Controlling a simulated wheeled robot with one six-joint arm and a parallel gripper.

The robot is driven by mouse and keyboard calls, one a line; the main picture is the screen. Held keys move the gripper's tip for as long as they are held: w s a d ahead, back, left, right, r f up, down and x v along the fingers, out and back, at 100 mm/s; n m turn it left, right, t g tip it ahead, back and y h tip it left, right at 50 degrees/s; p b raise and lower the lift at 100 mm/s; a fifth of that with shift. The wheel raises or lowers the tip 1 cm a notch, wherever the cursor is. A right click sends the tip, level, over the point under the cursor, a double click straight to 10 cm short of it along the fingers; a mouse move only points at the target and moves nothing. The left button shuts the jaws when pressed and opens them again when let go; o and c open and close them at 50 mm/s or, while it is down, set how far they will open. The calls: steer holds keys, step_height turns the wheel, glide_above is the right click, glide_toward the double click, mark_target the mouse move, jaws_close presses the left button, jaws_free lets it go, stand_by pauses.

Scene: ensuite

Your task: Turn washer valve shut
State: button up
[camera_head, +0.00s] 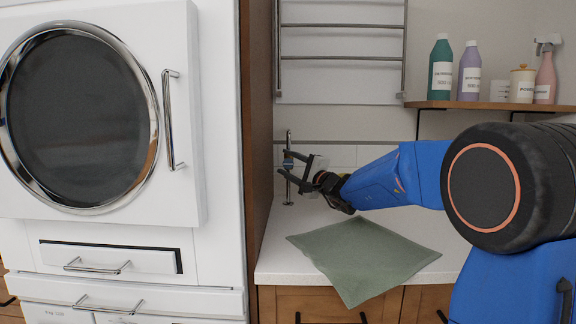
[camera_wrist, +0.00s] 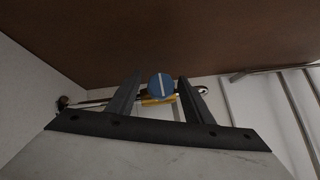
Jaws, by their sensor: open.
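The washer valve is a small blue round handle with a pale stripe (camera_wrist: 161,87) on a thin metal pipe, in the middle of the wrist view. A yellowish part shows just below the handle. In the head view the blue valve (camera_head: 288,162) sits on the upright pipe (camera_head: 289,180) at the back left of the counter. My gripper (camera_head: 293,170) is open, with its dark fingers reaching toward the pipe. In the wrist view my gripper (camera_wrist: 158,88) has one finger on each side of the blue handle. I cannot tell whether the fingers touch it.
A white washer (camera_head: 205,130) with a round door stands left, beside a brown side panel (camera_head: 257,120). A green cloth (camera_head: 362,258) lies on the white counter (camera_head: 275,255). A towel rail (camera_head: 342,57) is on the wall. Bottles (camera_head: 440,68) stand on a shelf (camera_head: 490,105) at right.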

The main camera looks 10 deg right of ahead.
steer(key=shift+s, duration=0.1)
steer(key=v, duration=1.7)
steer(key=shift+s+f, duration=0.1)
steer(key=shift+s, duration=0.1)
